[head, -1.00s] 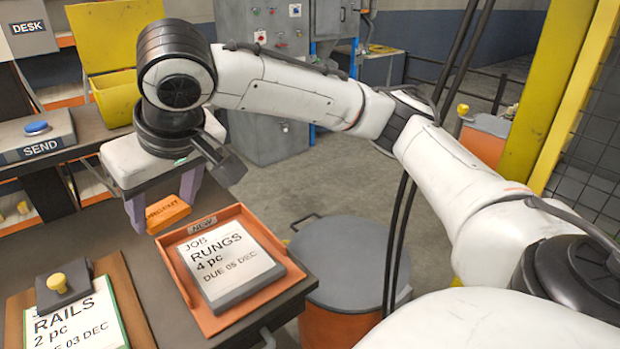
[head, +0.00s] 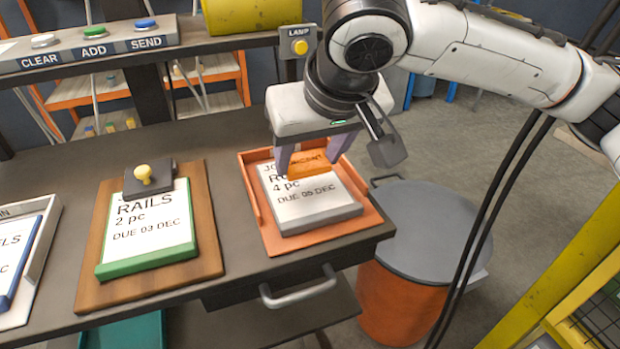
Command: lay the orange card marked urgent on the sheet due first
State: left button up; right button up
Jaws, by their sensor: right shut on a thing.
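The orange card marked urgent (head: 308,162) is between the fingers of my right gripper (head: 314,158), over the upper part of the rungs sheet. I cannot tell whether the card touches that sheet. The rungs sheet (head: 310,208), 4 pc, due 05 Dec, lies in an orange tray (head: 263,231) at the bench's right end. The rails sheet (head: 150,235), 2 pc, due 03 Dec, lies on a brown board (head: 205,235) left of it, under a dark clip with a yellow knob. A third sheet (head: 12,255) is cut off at the left edge; its date cannot be read. My left gripper is not in view.
A console (head: 85,48) with clear, add and send buttons stands at the back left. A lamp button (head: 300,45) is behind my right gripper. A grey-lidded orange drum (head: 420,230) stands off the bench's right end. Bare bench (head: 225,150) lies between board and tray.

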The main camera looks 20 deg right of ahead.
aim_at(311, 175)
jog(key=shift+f, duration=1.95)
jog(key=shift+f, duration=0.15)
jog(key=o, duration=1)
jog(key=v, duration=1.2)
